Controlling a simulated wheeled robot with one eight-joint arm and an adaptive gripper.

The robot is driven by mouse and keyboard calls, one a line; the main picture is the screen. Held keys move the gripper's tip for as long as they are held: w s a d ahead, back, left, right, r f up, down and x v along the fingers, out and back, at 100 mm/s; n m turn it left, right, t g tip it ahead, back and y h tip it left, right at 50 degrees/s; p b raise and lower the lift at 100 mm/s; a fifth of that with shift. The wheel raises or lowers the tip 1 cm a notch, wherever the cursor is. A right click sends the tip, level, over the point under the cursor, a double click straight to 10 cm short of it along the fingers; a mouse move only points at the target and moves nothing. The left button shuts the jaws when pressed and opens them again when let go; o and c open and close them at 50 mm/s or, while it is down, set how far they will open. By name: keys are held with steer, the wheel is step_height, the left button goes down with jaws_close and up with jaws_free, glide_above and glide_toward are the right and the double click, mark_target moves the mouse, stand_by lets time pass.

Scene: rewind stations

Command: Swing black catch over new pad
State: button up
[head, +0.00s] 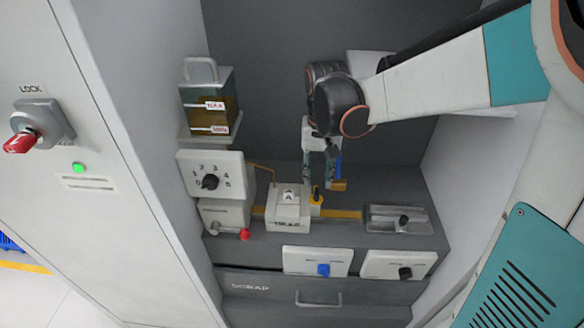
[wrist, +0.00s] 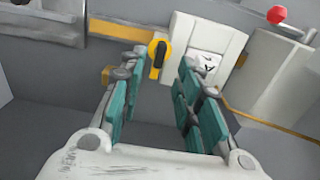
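The black catch (wrist: 161,53) is a small black lever on a yellow mount beside a white block. In the head view the catch (head: 316,191) stands upright just right of the block. The block's top holds a pale pad marked A (head: 289,196), which also shows in the wrist view (wrist: 206,63). The catch appears beside the pad, not across it. My gripper (head: 320,185) is above and behind the catch in the head view. In the wrist view my gripper (wrist: 155,78) has its teal fingers apart with nothing between them, and the catch shows beyond the gap.
A dial box (head: 210,177) and a red knob (head: 245,234) are left of the block. A grey metal fixture (head: 397,219) is at right. Panels with a blue knob (head: 323,269) and a black knob (head: 405,273) are in front, above the scrap drawer (head: 270,288). Cabinet walls close both sides.

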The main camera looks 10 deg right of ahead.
mark_target(317, 192)
step_height(317, 192, down, 6)
steer(key=shift+r+b, duration=0.1)
steer(key=shift+b, duration=0.7)
jaws_close()
